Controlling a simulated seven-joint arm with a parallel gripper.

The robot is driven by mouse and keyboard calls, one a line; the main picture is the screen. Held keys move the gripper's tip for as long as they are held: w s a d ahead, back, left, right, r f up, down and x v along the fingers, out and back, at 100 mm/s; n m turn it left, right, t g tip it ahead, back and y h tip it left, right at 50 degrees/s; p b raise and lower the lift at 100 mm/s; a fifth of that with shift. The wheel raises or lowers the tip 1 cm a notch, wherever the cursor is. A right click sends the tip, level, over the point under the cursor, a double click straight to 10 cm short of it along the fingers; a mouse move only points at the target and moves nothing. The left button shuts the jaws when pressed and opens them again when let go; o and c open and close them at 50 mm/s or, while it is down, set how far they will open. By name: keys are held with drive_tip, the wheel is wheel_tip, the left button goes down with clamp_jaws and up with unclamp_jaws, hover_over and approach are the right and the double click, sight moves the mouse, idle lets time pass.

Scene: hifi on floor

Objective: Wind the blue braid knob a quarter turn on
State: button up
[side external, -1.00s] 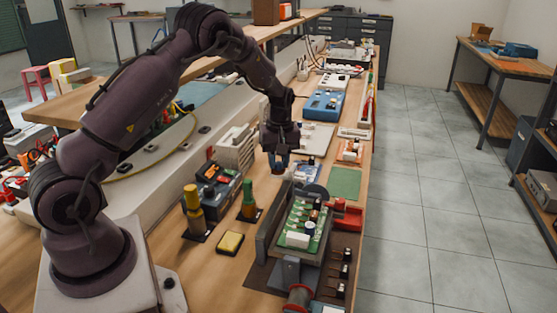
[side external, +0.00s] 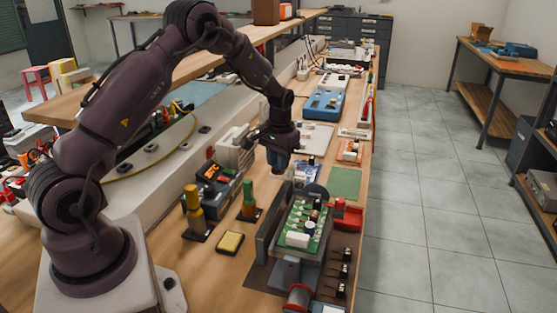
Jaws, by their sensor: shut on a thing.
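My gripper (side external: 279,165) points straight down over the bench, behind the circuit-board holder. It is shut on a small blue part at its fingertips, which looks like the blue braid knob (side external: 278,159). The fingers and wrist hide much of the knob, so its exact angle and any mark on it cannot be read. What lies directly below the knob is also hard to make out.
The holder with a green circuit board (side external: 302,222) stands in front. Green-topped (side external: 249,196) and yellow-topped (side external: 193,203) bottles, a yellow sponge (side external: 230,243) and a dark instrument (side external: 215,183) are nearby at left. A green mat (side external: 345,183) lies at right.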

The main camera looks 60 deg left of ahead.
drive_tip(key=shift+r+m, duration=0.1)
drive_tip(key=shift+m, duration=1)
drive_tip(key=shift+a, duration=0.1)
drive_tip(key=o, duration=0.6)
drive_tip(key=shift+o, duration=0.2)
wheel_tip(320, 180, up, 13)
drive_tip(key=shift+d, duration=0.3)
drive_tip(key=shift+w, duration=0.15)
